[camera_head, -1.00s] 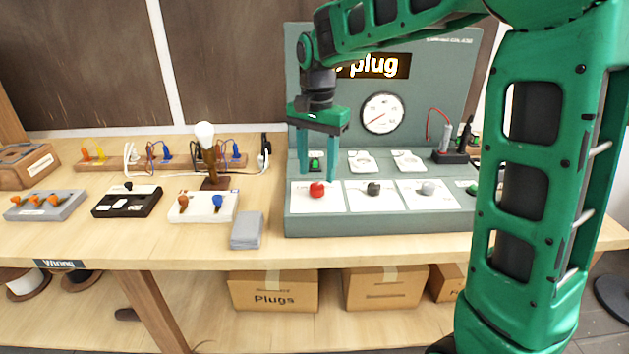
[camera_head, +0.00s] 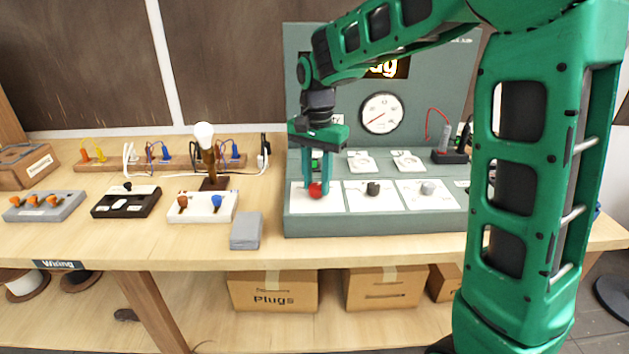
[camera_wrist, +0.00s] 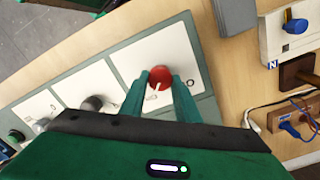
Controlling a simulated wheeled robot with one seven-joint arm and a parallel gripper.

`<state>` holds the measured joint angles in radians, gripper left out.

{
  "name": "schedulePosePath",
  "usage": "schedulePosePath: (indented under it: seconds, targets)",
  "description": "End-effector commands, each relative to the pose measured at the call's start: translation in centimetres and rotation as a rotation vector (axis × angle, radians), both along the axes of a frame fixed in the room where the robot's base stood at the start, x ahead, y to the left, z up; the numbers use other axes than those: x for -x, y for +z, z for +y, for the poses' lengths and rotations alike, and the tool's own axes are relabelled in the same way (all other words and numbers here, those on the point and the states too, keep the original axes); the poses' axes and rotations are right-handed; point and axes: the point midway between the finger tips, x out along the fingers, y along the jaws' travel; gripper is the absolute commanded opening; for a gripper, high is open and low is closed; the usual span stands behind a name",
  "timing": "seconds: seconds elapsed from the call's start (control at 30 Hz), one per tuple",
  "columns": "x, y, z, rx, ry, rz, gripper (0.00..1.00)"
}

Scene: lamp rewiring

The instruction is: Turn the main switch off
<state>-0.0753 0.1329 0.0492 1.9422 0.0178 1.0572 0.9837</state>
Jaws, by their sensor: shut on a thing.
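The red knob (camera_head: 316,190) sits on the leftmost white plate of the grey-green test panel (camera_head: 380,222). It also shows in the wrist view (camera_wrist: 159,78), with a pale pointer mark on it. I take it to be the main switch, though its label is too small to read. My gripper (camera_head: 316,186) points down over the knob with its two green fingers. In the wrist view the fingertips (camera_wrist: 160,84) are on either side of the red knob, shut on it. The fingers hide parts of the knob's sides.
A black knob (camera_head: 373,188) and a grey knob (camera_head: 427,188) stand to the right on the same panel. A gauge (camera_head: 381,113) is on its upright back. A grey box (camera_head: 246,231) lies left of the panel. A lamp bulb (camera_head: 204,134) stands further left.

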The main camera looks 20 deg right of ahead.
Motion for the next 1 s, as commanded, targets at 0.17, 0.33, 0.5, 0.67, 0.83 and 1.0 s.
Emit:
schedulePosePath:
  seconds: [0.17,0.33,0.5,0.67,0.83,1.0]
  targets:
    - [-0.18,0.10,0.14,-0.002,0.033,-0.006,0.07]
    - [-0.21,0.12,0.14,-0.003,0.109,-0.007,0.07]
    - [-0.25,0.14,0.14,-0.002,0.238,-0.008,0.07]
    - [-0.28,0.16,0.15,-0.003,0.388,-0.009,0.07]
    - [-0.30,0.18,0.17,-0.003,0.550,-0.010,0.07]
    - [-0.32,0.20,0.20,-0.002,0.711,-0.010,0.07]
